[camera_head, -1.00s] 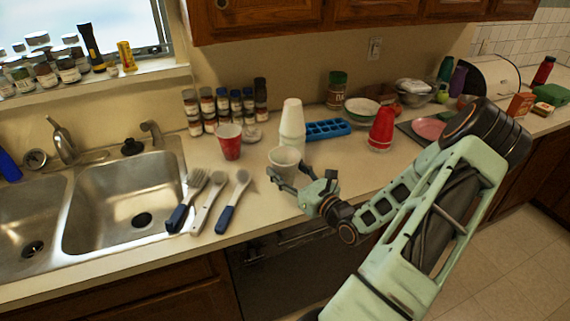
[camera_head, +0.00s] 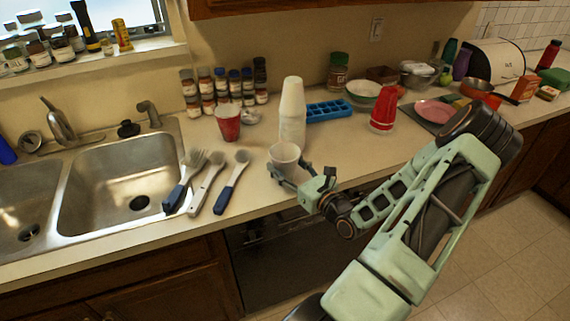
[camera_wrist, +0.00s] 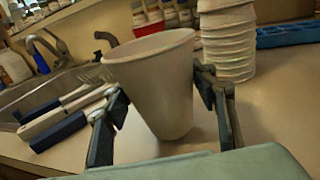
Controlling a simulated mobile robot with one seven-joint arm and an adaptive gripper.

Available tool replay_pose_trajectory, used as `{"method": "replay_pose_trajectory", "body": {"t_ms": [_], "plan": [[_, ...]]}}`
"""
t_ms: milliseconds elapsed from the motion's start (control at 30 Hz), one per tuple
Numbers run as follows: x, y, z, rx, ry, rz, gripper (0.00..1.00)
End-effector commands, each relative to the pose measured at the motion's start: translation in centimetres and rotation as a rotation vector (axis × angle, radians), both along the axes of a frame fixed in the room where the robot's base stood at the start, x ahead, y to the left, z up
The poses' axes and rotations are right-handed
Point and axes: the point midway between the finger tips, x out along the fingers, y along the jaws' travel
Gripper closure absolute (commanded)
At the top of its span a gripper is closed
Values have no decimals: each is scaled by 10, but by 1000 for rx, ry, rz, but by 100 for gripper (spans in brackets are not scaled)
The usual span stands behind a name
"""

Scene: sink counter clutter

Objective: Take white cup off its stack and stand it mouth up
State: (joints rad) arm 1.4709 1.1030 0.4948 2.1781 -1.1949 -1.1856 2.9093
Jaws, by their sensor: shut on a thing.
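The white cup (camera_head: 284,154) is upright, mouth up, between the fingers of my gripper (camera_head: 287,171). In the wrist view the white cup (camera_wrist: 155,82) fills the middle, with one dark finger pressed on each side, so my gripper (camera_wrist: 162,92) is shut on it. The cup leans slightly in that view. Its base is low over the counter; I cannot tell whether it touches. The stack of white cups (camera_head: 292,112) stands upside down just behind the held cup, apart from it. In the wrist view the stack (camera_wrist: 229,42) is at the upper right.
A red cup (camera_head: 228,122) stands left of the stack, spice jars behind it. A blue ice tray (camera_head: 328,110) lies behind right, with red stacked cups (camera_head: 382,110) farther right.

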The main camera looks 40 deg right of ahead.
Motion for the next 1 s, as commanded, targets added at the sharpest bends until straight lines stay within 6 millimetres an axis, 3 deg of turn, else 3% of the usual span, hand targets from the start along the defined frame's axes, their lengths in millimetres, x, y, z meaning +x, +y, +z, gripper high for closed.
{"method": "replay_pose_trajectory", "body": {"t_ms": [900,933,1000], "plan": [[0,0,-10,0,0,0,55],[0,0,-10,0,0,0,45],[0,0,-10,0,0,0,38]]}}
